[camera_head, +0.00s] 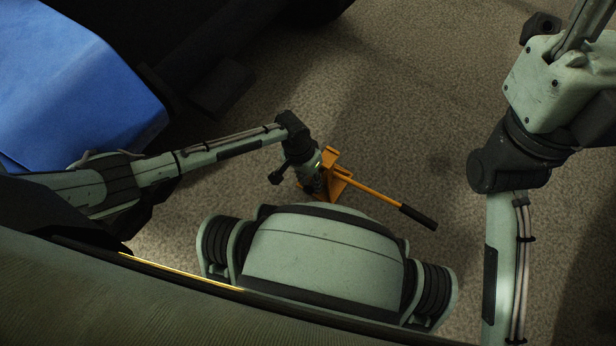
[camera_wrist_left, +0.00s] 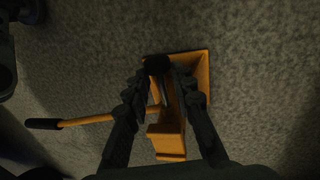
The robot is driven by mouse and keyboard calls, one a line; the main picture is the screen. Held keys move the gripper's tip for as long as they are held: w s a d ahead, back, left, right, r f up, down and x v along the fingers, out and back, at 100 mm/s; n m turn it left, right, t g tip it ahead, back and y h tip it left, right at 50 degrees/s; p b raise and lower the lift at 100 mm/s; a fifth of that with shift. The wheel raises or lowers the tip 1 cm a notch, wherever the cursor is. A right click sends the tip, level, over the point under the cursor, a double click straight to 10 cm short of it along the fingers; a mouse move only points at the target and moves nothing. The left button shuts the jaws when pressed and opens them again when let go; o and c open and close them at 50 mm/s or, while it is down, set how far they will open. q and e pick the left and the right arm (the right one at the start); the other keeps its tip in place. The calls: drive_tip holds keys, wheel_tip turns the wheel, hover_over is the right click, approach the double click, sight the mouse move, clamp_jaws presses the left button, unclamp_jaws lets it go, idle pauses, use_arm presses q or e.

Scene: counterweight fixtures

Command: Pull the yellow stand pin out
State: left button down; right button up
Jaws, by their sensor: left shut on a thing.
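The yellow stand (camera_head: 333,172) stands on the carpeted floor, with a yellow lever and black grip (camera_head: 418,216) reaching out to the right in the head view. In the left wrist view the yellow stand (camera_wrist_left: 203,75) shows between and behind my fingers. My left gripper (camera_head: 311,188) is down at the stand. In the left wrist view its two fingers (camera_wrist_left: 160,72) close near a dark round piece at the stand's top, with a grey rod below it. I take this as the pin, but the picture is dark. My right gripper is out of view; only my right arm shows.
A blue box-like object (camera_head: 75,90) stands at the upper left in the head view, beside dark shapes. The carpet (camera_head: 420,90) to the right of and beyond the stand is clear. The lever (camera_wrist_left: 95,118) sticks out sideways low over the floor.

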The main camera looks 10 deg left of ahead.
use_arm(q)
drive_tip(key=c, duration=1.3)
unclamp_jaws()
